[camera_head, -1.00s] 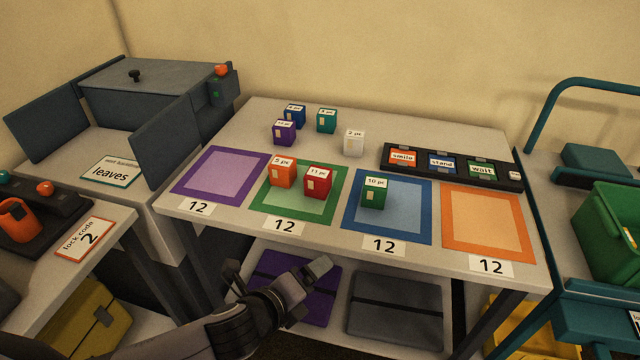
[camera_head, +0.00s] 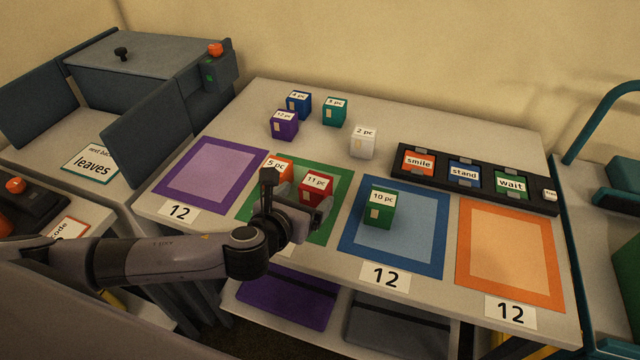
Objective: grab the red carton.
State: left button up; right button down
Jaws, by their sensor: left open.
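The red carton (camera_head: 316,187), labelled "11 pc", stands on the green-bordered mat (camera_head: 330,222) on the table. My left gripper (camera_head: 297,190) is open and hangs just in front of the red carton, over the near part of the green mat. One finger is at the left, in front of the orange carton (camera_head: 284,167); the other is near the red carton's lower right. The gripper hides the lower front of both cartons. I cannot tell whether it touches the red carton. My right gripper is not in view.
A green carton (camera_head: 380,209) stands on the blue mat (camera_head: 427,258) to the right. Blue (camera_head: 298,105), purple (camera_head: 285,126), teal (camera_head: 334,112) and white (camera_head: 363,143) cartons stand farther back. A black rack (camera_head: 530,194) holds word cards. The purple (camera_head: 259,195) and orange (camera_head: 465,270) mats are empty.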

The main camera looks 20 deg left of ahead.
aim_at(310, 195)
pick_arm(q)
jog(key=shift+f+x, duration=0.15)
jog(key=shift+x, duration=1.4)
jog(key=shift+f+x, duration=0.1)
jog(key=shift+x, duration=1.4)
jog(key=shift+s+d, duration=0.1)
jog(key=c, duration=1.1)
